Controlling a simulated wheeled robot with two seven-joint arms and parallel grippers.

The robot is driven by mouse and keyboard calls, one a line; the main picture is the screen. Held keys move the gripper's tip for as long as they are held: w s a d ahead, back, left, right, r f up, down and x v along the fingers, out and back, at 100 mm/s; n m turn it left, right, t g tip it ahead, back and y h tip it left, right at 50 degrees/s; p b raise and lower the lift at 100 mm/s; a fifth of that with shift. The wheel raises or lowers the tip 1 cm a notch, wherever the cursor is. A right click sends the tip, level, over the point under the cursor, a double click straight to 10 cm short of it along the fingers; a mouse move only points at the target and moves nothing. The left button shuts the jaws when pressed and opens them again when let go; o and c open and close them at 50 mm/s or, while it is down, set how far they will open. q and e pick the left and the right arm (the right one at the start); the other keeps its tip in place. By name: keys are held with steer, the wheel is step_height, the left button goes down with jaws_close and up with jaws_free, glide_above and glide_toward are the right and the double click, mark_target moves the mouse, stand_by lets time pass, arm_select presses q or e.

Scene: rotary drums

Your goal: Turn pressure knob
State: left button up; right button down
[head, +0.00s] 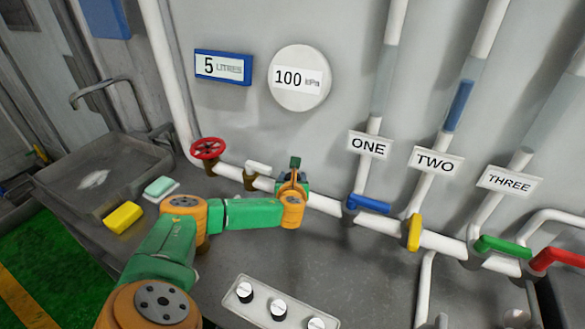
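A white panel (264,304) with several black-and-white knobs lies on the grey counter at the bottom centre. Its left knob (245,291), middle knob (278,309) and right knob (316,323) show. No label tells which one is for pressure. A round white gauge (300,78) on the wall reads 100 kPa. My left arm, green and orange, reaches in from the lower left. My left gripper (294,175) is by the white pipe, behind and above the panel and apart from it. Its fingers are too small and overlapped to judge. My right gripper is not in view.
A red wheel valve (208,149) and a white lever (257,168) sit on the pipe. Blue (368,204), yellow (414,232), green (503,246) and red (558,258) handles are to the right. A yellow sponge (123,217) lies near the sink (100,145). The counter right of the panel is clear.

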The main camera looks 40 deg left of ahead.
arm_select(q)
steer(key=n+g+y, duration=0.2)
steer(key=shift+n, duration=0.3)
steer(key=shift+r+n+g+y+b, duration=0.1)
steer(key=shift+n+g+y+b, duration=0.65)
steer(key=shift+n+g, duration=0.5)
steer(key=shift+r+n+g, duration=0.1)
steer(key=shift+n+g, duration=0.15)
steer(key=shift+g, duration=0.2)
steer(key=shift+w+a, duration=0.1)
steer(key=o, duration=1.3)
steer(key=shift+o, duration=0.3)
steer(key=v, duration=0.7)
